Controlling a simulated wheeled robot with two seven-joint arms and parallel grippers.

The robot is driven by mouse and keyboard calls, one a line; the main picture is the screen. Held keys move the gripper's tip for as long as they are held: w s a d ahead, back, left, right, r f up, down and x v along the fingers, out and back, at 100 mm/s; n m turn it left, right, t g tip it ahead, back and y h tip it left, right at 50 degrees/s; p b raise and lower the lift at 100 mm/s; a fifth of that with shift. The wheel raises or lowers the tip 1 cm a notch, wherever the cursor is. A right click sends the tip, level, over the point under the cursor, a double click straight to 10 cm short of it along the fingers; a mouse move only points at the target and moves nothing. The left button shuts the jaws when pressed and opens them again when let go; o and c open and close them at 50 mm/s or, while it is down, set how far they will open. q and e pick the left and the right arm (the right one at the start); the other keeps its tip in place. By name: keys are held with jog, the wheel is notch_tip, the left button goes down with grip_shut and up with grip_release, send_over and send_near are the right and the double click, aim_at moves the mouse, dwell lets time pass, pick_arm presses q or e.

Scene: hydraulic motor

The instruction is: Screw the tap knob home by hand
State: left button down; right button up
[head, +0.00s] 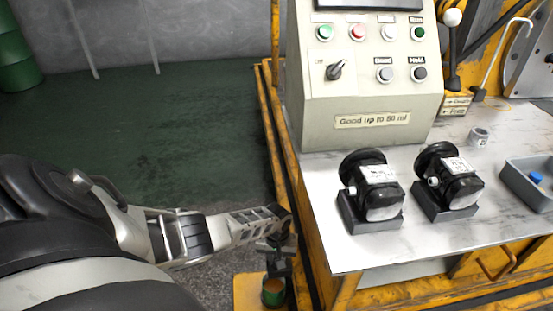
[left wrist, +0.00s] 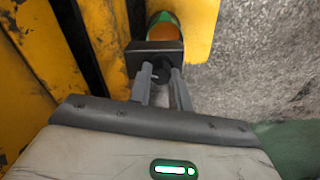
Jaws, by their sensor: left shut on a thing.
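My left gripper (head: 277,240) reaches down beside the left side of the yellow bench. In the left wrist view its two grey fingers (left wrist: 163,80) are shut on a small dark knob (left wrist: 161,66), which they partly hide. The knob sits at the front of a dark block-shaped tap (left wrist: 153,50). The dark tap parts also show in the head view (head: 280,266), under the gripper. How far the knob is screwed in cannot be seen. My right gripper is in neither view.
A green cup (head: 273,299) with orange inside stands below the tap on a yellow ledge (head: 245,290). The bench top (head: 350,256) carries two black motors (head: 371,189) (head: 449,182), a control box (head: 365,90) and a grey tray (head: 520,188). Open floor lies left.

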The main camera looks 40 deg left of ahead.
pick_arm(q)
jog(key=m, duration=0.4)
jog(key=shift+m, duration=0.4)
jog(key=m, duration=0.3)
jog(key=shift+d+m, duration=0.1)
jog(key=shift+m, duration=0.2)
jog(key=m, duration=0.3)
jog(key=shift+m, duration=0.3)
jog(key=shift+d+m+b, duration=0.1)
jog(key=shift+m+b, duration=0.25)
jog(key=shift+m, duration=1.25)
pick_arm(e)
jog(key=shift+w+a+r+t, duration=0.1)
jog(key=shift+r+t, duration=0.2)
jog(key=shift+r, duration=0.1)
pick_arm(q)
jog(key=c, duration=1.3)
grip_release()
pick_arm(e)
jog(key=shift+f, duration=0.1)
pick_arm(q)
jog(key=shift+r, duration=0.15)
